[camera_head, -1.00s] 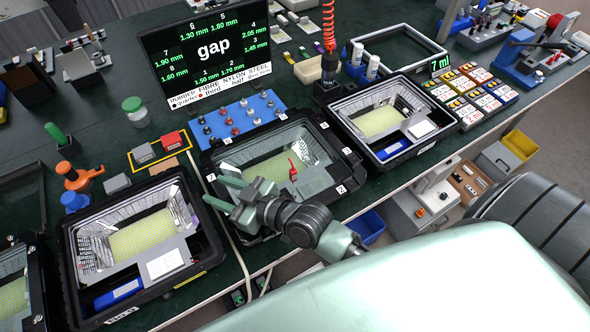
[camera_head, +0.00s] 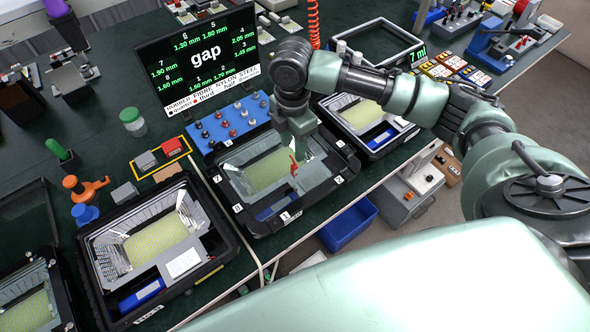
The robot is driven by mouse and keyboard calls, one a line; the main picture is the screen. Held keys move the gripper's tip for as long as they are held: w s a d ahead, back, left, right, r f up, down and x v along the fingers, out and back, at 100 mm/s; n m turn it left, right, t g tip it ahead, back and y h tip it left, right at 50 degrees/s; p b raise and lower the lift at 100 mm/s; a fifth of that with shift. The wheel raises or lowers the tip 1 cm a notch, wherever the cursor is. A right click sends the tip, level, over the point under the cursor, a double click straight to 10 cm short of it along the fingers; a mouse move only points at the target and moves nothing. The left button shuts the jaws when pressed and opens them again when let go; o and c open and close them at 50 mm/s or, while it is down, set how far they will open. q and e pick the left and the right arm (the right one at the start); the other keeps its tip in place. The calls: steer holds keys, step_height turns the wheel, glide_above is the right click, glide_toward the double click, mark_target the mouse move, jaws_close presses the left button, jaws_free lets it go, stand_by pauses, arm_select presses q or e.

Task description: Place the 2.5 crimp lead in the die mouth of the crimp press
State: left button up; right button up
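My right gripper (camera_head: 301,142) points down over the glass of the middle floodlight housing (camera_head: 240,205). Its fingers are seen nearly edge-on, so I cannot tell their gap or whether they hold anything. A small red piece (camera_head: 293,164) shows at the glass close to the fingertips; I cannot tell whether they touch. A blue bench device with a lever (camera_head: 492,42) stands at the back right and may be the crimp press; its die mouth cannot be made out. I cannot pick out the 2.5 crimp lead. My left gripper is out of view.
A gap display screen (camera_head: 205,58) and a blue board with knobs (camera_head: 225,124) stand behind the middle housing. Open housings lie left (camera_head: 150,240) and right (camera_head: 362,118), the right one partly behind my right arm. A blue bin (camera_head: 349,224) sits below the table edge.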

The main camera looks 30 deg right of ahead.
mark_target(295, 166)
steer(key=f, duration=0.2)
steer(key=f+p, duration=0.1)
steer(key=f, duration=0.1)
steer(key=f+p, duration=0.1)
steer(key=f, duration=0.1)
steer(key=shift+s+f, duration=0.3)
steer(key=shift+s, duration=0.05)
steer(key=shift+f, duration=0.4)
jaws_close()
